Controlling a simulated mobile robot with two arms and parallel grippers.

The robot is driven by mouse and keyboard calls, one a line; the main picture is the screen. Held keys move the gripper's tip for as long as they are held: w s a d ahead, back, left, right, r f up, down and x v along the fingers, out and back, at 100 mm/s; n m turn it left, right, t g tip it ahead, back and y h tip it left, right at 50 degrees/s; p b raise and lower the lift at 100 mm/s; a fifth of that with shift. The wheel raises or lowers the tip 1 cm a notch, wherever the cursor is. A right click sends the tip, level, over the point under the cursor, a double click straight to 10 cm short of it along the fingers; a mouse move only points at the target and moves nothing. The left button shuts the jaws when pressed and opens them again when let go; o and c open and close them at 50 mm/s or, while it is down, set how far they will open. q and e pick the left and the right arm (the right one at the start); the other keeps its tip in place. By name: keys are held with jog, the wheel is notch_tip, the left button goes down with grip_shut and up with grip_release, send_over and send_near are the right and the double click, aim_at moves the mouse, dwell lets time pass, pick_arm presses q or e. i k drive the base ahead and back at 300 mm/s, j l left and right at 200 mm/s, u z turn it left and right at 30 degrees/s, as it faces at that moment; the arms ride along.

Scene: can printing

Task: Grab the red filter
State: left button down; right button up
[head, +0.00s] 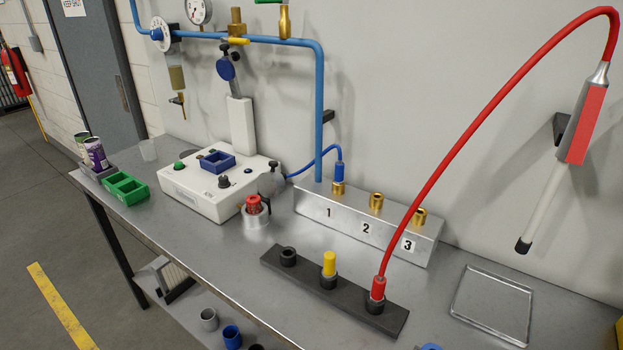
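A small red cylindrical part (253,203) sits upright in a metal cup (256,220) with a dark handle, on the bench in front of the white machine. A red connector (378,288) on a red hose (440,165) stands in the right hole of a dark rack (345,300). I cannot tell for certain which red part is the filter. Neither of my grippers is in view.
A yellow part (329,264) stands in the rack. Grey (209,319) and blue (232,336) cups are on the lower shelf.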

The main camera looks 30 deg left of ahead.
aim_at(253, 201)
jog(key=u, duration=1.2)
jog(key=j, duration=0.2)
jog(key=i+z, duration=0.05)
